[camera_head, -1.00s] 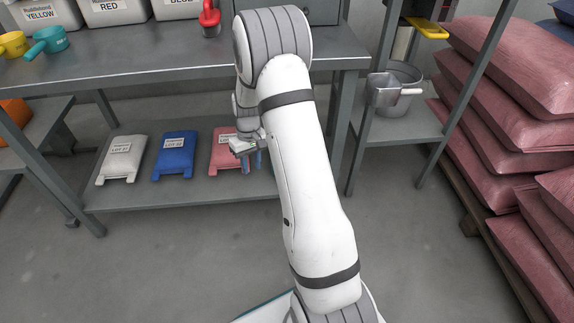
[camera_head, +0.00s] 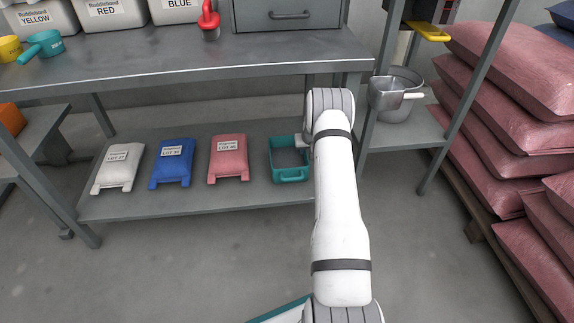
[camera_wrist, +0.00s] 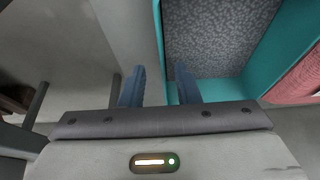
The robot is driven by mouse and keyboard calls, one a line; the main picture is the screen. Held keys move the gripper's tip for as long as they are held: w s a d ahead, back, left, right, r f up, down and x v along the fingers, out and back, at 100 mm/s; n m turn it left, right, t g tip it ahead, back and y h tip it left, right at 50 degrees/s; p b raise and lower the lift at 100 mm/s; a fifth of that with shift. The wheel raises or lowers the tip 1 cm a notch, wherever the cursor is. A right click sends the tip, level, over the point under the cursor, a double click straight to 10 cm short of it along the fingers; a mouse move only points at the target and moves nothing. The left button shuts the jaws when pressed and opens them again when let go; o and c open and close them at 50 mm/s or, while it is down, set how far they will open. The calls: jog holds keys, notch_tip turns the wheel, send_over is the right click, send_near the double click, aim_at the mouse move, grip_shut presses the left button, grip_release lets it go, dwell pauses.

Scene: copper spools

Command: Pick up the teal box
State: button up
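In the wrist view the box (camera_wrist: 288,62) fills the upper right. My gripper (camera_wrist: 160,75) is open, with two blue fingers apart. One side wall of the box runs up between them in the picture; one finger appears outside the wall and the other over the inside. I cannot tell whether either touches it. In the head view my arm hides most of the gripper and the box's right edge.
On the lower shelf (camera_head: 200,203) lie a pink sack (camera_head: 228,160), a blue sack (camera_head: 173,163) and a white sack (camera_head: 118,166). The bench top (camera_head: 150,66) is above. A rack post stands close right of my arm, with a metal bucket (camera_head: 400,108) on its shelf.

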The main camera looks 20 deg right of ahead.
aim_at(305, 153)
jog(key=x, duration=0.1)
jog(key=b+x, duration=0.1)
jog(key=x, duration=0.1)
jog(key=b+x, duration=0.1)
jog(key=shift+w+a+f, duration=0.15)
jog(key=shift+a+f, duration=0.05)
jog(key=shift+f, duration=0.05)
jog(key=shift+r, duration=0.1)
grip_shut()
dwell(0.7)
dwell(0.4)
